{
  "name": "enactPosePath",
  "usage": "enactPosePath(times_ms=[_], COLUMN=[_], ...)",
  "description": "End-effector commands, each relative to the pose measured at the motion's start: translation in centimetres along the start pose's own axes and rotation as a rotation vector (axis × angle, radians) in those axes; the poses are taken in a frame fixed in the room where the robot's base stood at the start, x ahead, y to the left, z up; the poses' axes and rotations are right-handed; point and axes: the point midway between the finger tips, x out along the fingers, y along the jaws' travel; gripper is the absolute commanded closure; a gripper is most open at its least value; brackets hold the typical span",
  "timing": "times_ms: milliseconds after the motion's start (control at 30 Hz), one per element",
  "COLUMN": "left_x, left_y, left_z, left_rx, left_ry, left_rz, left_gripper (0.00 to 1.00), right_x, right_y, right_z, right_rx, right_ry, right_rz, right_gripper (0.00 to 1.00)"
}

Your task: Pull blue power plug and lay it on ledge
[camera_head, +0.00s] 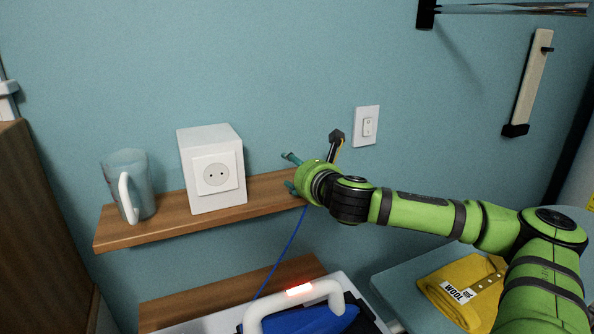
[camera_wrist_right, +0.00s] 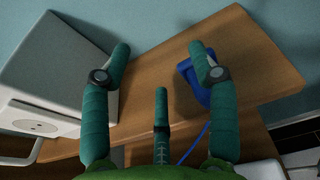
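The blue plug (camera_wrist_right: 196,84) is on the wooden ledge (camera_wrist_right: 160,72), partly hidden behind a finger of my right gripper (camera_wrist_right: 160,56). Its blue cord (camera_head: 284,258) hangs down from the ledge. In the head view the plug is hidden by the gripper. My right gripper (camera_head: 289,172) is open, its green fingers spread over the right end of the ledge (camera_head: 170,224). The plug is by one finger, not clasped between them; I cannot tell whether they touch. The socket (camera_head: 217,174) on the white box (camera_head: 213,140) is empty. My left gripper is out of view.
A clear mug (camera_head: 138,172) with a white handle stands at the ledge's left end. A white switch (camera_head: 368,127) is on the wall. Below are a white curved handle (camera_head: 264,310) and a folded yellow cloth (camera_head: 458,285).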

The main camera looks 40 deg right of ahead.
Motion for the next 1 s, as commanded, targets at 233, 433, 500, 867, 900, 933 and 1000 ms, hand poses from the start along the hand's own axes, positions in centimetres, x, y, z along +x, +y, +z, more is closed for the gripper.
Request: enactPosePath(times_ms=[233, 433, 500, 867, 900, 933, 1000], left_x=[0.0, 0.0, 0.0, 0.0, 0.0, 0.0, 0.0], left_y=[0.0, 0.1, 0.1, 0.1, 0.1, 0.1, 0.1], left_z=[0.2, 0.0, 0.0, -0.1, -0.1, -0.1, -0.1], left_rx=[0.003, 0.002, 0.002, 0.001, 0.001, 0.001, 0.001], left_ry=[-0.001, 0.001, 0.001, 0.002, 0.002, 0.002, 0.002], left_rz=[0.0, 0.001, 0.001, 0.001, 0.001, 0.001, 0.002], left_gripper=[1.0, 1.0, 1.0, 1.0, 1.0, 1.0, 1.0], right_x=[-0.2, -1.3, -1.8, -5.9, -6.4, -6.6, -7.1], right_y=[0.0, 0.0, 0.0, 0.0, 0.0, 0.0, 0.0], right_z=[0.1, 0.2, 0.1, 0.1, 0.1, 0.1, 0.1], right_rx=[-0.004, -0.013, -0.013, -0.005, -0.004, -0.003, -0.002], right_ry=[-0.001, -0.005, -0.002, -0.003, -0.003, -0.002, -0.002], right_rz=[-0.001, -0.002, -0.002, 0.0, 0.001, 0.0, 0.0], right_gripper=[0.4, 0.4, 0.4, 0.4, 0.4, 0.4, 0.4])
